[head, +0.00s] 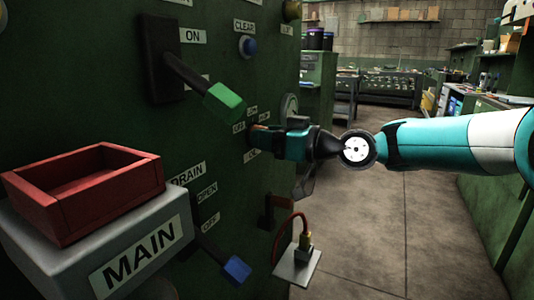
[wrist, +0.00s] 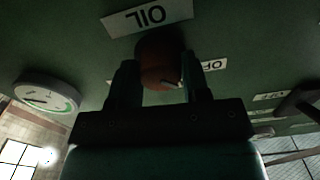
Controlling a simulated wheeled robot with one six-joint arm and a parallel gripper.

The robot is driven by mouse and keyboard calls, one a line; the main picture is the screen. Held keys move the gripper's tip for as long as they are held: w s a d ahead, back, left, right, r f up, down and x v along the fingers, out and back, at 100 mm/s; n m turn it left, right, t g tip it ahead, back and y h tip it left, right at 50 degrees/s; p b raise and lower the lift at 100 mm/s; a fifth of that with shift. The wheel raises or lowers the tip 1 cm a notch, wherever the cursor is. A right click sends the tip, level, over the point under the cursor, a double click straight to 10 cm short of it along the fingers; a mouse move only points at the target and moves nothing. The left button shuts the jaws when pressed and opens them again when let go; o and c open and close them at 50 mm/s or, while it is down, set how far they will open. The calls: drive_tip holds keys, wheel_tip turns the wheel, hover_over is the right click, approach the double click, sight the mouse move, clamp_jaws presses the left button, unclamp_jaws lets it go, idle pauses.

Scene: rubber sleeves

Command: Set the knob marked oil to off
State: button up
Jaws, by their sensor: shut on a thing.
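The oil knob (wrist: 160,58) is a round reddish-brown knob on the dark green panel, beside the OIL label (wrist: 148,17), which appears upside down in the wrist view. My gripper (wrist: 161,72) is shut on the knob, one finger on each side. A small pale mark shows on the knob's lower right edge in the wrist view. A partly covered OFF label (wrist: 214,65) is just right of the knob; I cannot tell whether the mark points at it. In the head view my gripper (head: 258,139) is against the panel and mostly hides the knob.
A green-tipped lever (head: 224,102) and a blue-tipped lever (head: 236,268) stick out from the panel. A red tray (head: 90,190) sits on the grey MAIN box (head: 140,258) at left. A round gauge (wrist: 48,93) is near my gripper. The floor (head: 370,230) is open at right.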

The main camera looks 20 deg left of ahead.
drive_tip(key=shift+n+b, duration=0.5)
drive_tip(key=shift+b, duration=0.05)
drive_tip(key=o, duration=0.9)
drive_tip(key=d, duration=0.5)
drive_tip(key=s+d, duration=0.1)
drive_tip(key=d, duration=1.1)
drive_tip(key=shift+s+d, duration=0.2)
